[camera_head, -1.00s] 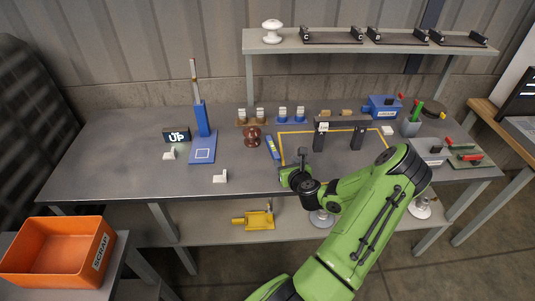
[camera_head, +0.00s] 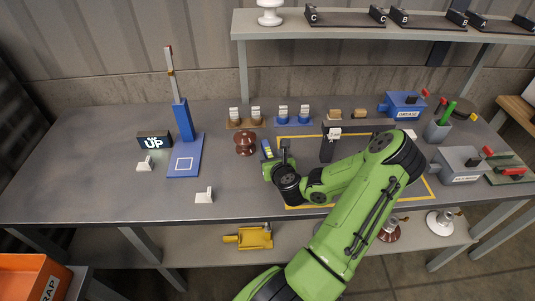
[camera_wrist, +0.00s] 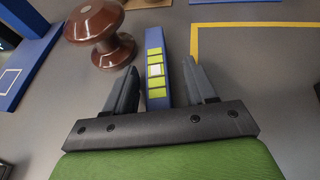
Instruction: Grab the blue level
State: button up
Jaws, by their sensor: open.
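The blue level (camera_wrist: 156,64), a slim bar with yellow-green vials, lies on the grey table. In the wrist view its near end lies between the two open fingers of my gripper (camera_wrist: 162,92), with a visible gap on each side. In the head view, part of the level (camera_head: 266,148) shows just beyond my gripper (camera_head: 275,160), and the rest is hidden behind it. I cannot tell how high the fingers are above the table.
A brown insulator (camera_wrist: 103,28) stands close to the left of the level, near the left finger. A yellow outline (camera_wrist: 195,60) is on the table to the right. A blue stand (camera_head: 186,150) with an upright post is farther left. The table's front left is mostly clear.

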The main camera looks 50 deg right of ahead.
jog(key=shift+s+a+r, duration=0.45)
jog(key=shift+a+r, duration=0.05)
jog(key=shift+a, duration=0.05)
jog(key=shift+c, duration=0.4)
jog(key=shift+w+d+f, duration=0.15)
jog(key=shift+d, duration=0.05)
jog(key=c, duration=0.5)
grip_shut()
